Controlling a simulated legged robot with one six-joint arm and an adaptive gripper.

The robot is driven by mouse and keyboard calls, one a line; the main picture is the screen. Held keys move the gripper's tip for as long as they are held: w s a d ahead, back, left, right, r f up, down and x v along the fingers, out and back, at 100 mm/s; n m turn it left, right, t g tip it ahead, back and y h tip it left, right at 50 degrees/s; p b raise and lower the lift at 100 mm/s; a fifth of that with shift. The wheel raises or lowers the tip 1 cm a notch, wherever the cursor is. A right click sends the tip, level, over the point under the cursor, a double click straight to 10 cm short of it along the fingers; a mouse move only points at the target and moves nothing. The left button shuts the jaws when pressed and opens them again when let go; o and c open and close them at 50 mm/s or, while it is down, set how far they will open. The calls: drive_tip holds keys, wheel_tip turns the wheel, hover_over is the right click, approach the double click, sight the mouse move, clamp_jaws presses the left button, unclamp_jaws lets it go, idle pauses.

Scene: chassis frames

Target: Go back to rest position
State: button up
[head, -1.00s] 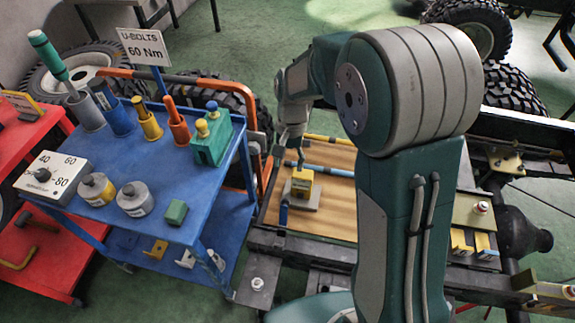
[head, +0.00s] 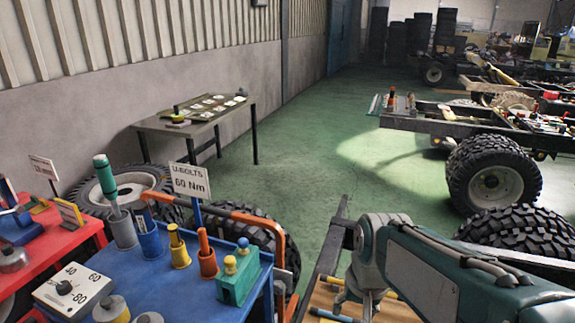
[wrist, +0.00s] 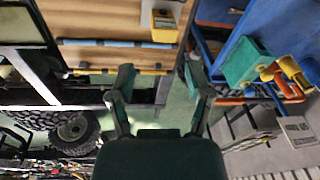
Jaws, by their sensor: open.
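My gripper (wrist: 160,98) is open and empty in the wrist view, its two fingers spread apart with floor showing between them. It hangs over the gap between the wooden board (wrist: 110,18) on the chassis frame and the blue cart. In the head view my arm fills the lower right, above the board (head: 395,308); the gripper end is low in the picture and its fingers are hard to make out. A yellow block (wrist: 164,26) sits on the board in the wrist view.
The blue cart (head: 165,290) carries upright tools, a dial box (head: 73,290) and a U-BOLTS 60 Nm sign (head: 190,181). Tyres stand beside the cart and chassis. A table (head: 185,125) is against the wall. Green floor (head: 310,150) is clear beyond.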

drive_tip(key=s+d+r+n+t, duration=0.1)
drive_tip(key=s+d+r+t, duration=0.2)
drive_tip(key=s, duration=0.6)
drive_tip(key=shift+s+d+r+n+t+h, duration=0.3)
drive_tip(key=shift+s+r+n+t+h, duration=0.1)
drive_tip(key=shift+r+t, duration=0.15)
drive_tip(key=shift+w, duration=0.1)
